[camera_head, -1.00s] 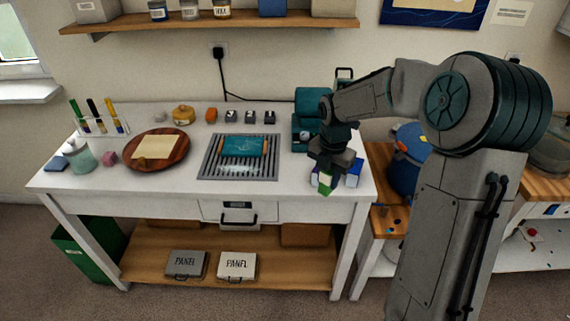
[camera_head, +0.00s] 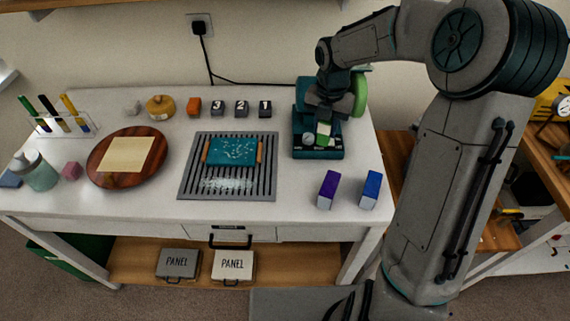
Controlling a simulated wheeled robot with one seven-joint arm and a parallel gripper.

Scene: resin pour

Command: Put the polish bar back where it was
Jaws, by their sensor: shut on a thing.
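My gripper (camera_head: 323,112) is shut on a green polish bar (camera_head: 323,137) with a pale face. It holds the bar low over the dark bed of the teal machine (camera_head: 302,145); I cannot tell whether the bar touches it. The machine's green wheel (camera_head: 361,92) is just right of my gripper. A purple bar (camera_head: 327,190) and a blue bar (camera_head: 370,190) stand at the table's front right, with a bare gap between them. The upper part of the green bar is hidden by the fingers.
A grey slotted rack (camera_head: 187,180) with a teal piece (camera_head: 233,151) lies mid-table. Numbered blocks (camera_head: 240,108) stand behind it. A round wooden board (camera_head: 98,172) is at left. The white table top (camera_head: 295,195) is clear left of the purple bar.

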